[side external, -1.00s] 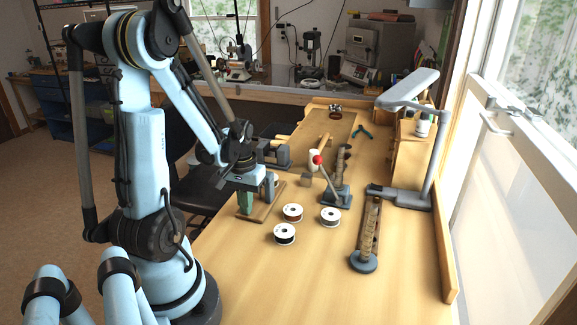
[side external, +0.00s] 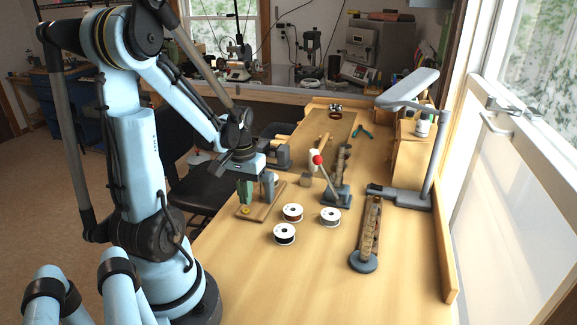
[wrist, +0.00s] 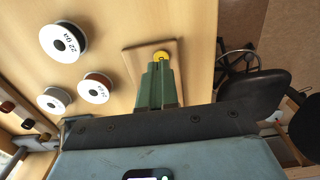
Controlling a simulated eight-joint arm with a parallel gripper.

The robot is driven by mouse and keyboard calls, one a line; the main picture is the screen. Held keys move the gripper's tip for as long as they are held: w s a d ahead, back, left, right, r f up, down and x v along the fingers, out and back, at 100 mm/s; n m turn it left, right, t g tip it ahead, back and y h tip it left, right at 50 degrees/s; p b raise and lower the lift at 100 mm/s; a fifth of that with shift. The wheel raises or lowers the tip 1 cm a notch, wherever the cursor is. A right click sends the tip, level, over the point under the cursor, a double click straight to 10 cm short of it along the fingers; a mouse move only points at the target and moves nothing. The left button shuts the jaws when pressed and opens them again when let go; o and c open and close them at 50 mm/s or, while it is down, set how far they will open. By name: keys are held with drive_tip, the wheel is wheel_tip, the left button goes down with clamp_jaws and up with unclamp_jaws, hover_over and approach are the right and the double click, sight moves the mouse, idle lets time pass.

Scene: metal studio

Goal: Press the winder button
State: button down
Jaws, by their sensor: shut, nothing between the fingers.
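The winder is a wooden base (side external: 262,208) near the left edge of the bench, with a grey upright (side external: 269,185) on it. Its round yellow button (side external: 245,211) sits at the base's near end. My gripper (side external: 246,202) has green fingers, pointing down and shut with nothing between them, just above the button. In the wrist view the button (wrist: 161,56) shows just past the tips of my gripper (wrist: 158,66), on the base (wrist: 134,60). The fingers appear slightly apart from it. The grey upright is not visible in the wrist view.
Several white spools, including a near one (side external: 284,234), lie right of the winder. A red-knobbed lever (side external: 319,160) stands behind them. A grey lamp (side external: 408,90) is at right. A dark chair (side external: 205,187) is beside the bench. The front bench top is clear.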

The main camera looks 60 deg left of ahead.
sight(247, 210)
drive_tip(key=shift+r, duration=2.6)
